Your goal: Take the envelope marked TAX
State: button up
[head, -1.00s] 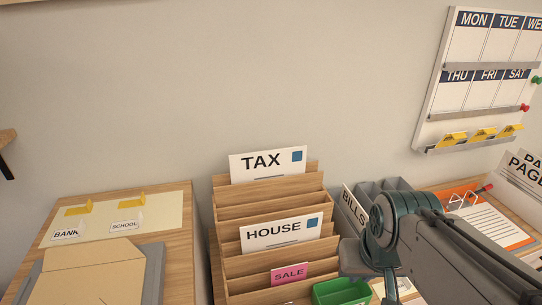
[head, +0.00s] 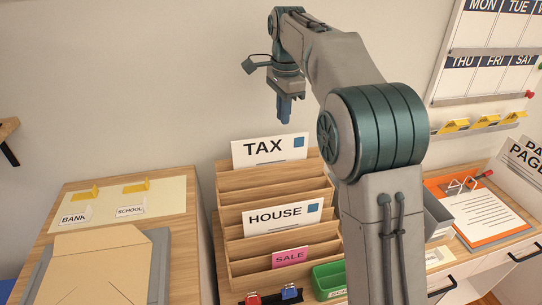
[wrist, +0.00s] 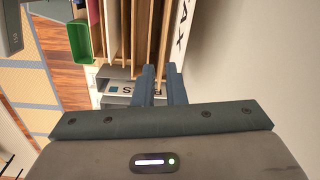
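The white envelope marked TAX (head: 270,149) stands in the rearmost slot of the wooden stepped sorter (head: 235,196), its upper part showing. It also shows edge-on in the wrist view (wrist: 181,32). My gripper (head: 284,121) points down above the envelope's upper right part, apart from it. In the wrist view my two blue fingers (wrist: 161,70) are a little apart with nothing between them.
Envelopes marked HOUSE (head: 283,216) and SALE (head: 290,258) stand in lower slots. A green tray (head: 328,281) sits in front. A grey bin (head: 436,221) and an orange clipboard (head: 490,213) are right. The wall is close behind the sorter.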

jog(key=w+a, duration=0.1)
jog(key=w+a+f+m, duration=0.1)
jog(key=a, duration=0.1)
jog(key=w+a+m, duration=0.1)
jog(key=shift+w+a+f+g, duration=0.1)
jog(key=shift+a+f+g, duration=0.1)
jog(key=shift+a+g, duration=0.1)
send_over(270, 151)
jog(key=a, duration=0.1)
notch_tip(270, 151, down, 8)
jog(key=shift+w+f, duration=0.1)
jog(key=shift+w+d+f+p, duration=0.1)
jog(key=shift+d+f+p, duration=0.1)
jog(key=shift+f, duration=0.7)
jog(key=shift+s+d+f+p, duration=0.1)
jog(key=shift+d+f+p, duration=0.1)
jog(key=shift+f, duration=0.75)
jog(key=shift+w+d+f+p, duration=0.1)
jog(key=shift+d+f+p, duration=0.1)
jog(key=shift+f, duration=0.7)
grip_shut()
jog(key=shift+r, duration=0.1)
